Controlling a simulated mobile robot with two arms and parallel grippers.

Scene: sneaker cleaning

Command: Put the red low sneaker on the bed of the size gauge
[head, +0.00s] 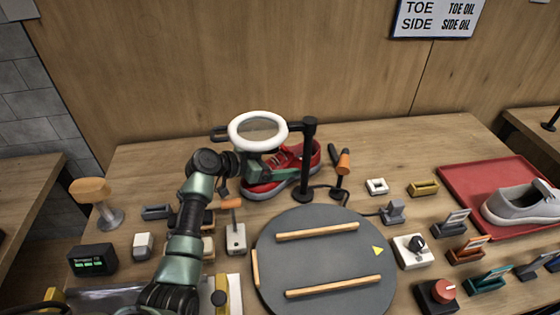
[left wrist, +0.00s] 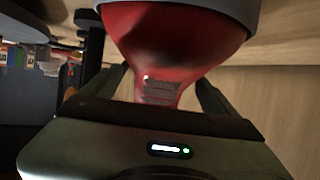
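The red low sneaker (head: 305,160) is on the table at the back, partly hidden by the ring lamp and my left gripper. My left gripper (head: 270,172) is at its left end, below the lamp ring. In the left wrist view the red upper (left wrist: 175,50) lies between the two fingers (left wrist: 162,85), with its pale sole at the top. The fingers are wide apart; whether they press on the sneaker is unclear. I cannot identify the size gauge for certain; a pale metal plate (head: 95,298) lies at the front left, partly behind my arm. My right gripper is not in view.
The ring lamp (head: 287,127) on a black post (head: 308,160) stands over the sneaker. A round grey board (head: 330,258) with wooden rails lies in front. A grey sneaker (head: 520,205) sits on a red mat (head: 465,175) at right. Small holders crowd the right front.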

